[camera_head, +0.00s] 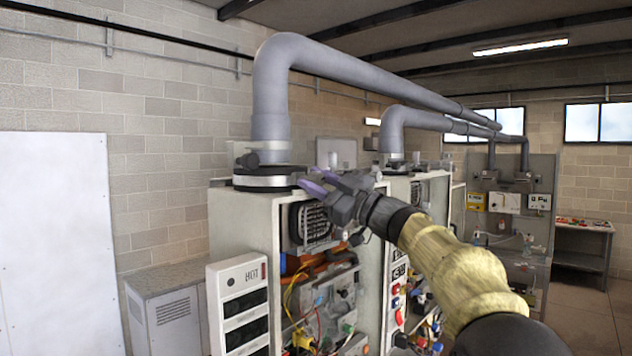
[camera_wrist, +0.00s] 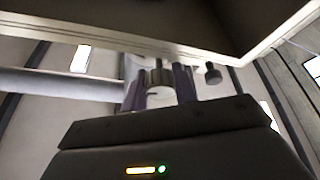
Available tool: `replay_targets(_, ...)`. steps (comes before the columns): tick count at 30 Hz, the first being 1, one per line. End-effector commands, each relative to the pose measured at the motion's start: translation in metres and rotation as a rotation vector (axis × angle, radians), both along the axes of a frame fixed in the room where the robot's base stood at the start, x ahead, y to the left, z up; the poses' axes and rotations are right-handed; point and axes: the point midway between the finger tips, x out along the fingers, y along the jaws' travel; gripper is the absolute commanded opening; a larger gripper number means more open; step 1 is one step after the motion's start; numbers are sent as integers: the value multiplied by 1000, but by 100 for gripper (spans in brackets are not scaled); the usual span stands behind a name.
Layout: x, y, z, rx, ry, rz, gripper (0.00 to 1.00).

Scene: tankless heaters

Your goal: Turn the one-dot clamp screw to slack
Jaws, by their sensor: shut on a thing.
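The nearest heater has a grey flue pipe (camera_head: 271,110) rising from a dark and silver clamp collar (camera_head: 268,180) on its top. My gripper (camera_head: 316,184) is at the collar's right side, above the heater's front. In the wrist view my gripper (camera_wrist: 160,88) has its two purple fingers on either side of a small grey cylindrical clamp screw (camera_wrist: 160,77) and is shut on it. A second dark knob (camera_wrist: 212,73) hangs just right of the fingers, apart from them. No dot marks are readable. In the head view the fingers hide the held screw.
The open heater cabinet (camera_head: 255,225) shows wiring and pipes below my gripper. A second heater with its own flue (camera_head: 393,135) stands close behind my arm. A white panel (camera_head: 55,240) leans at left. A bench (camera_head: 585,228) stands far right, with clear floor before it.

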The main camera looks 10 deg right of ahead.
Motion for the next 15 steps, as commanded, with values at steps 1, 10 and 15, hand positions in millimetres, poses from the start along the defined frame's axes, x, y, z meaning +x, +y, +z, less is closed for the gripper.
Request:
replay_targets(1,0,0,0,-13,-9,-1,5)
replay_targets(10,0,-1,0,-49,-36,-1,5)
replay_targets(15,0,-1,0,-49,-36,-1,5)
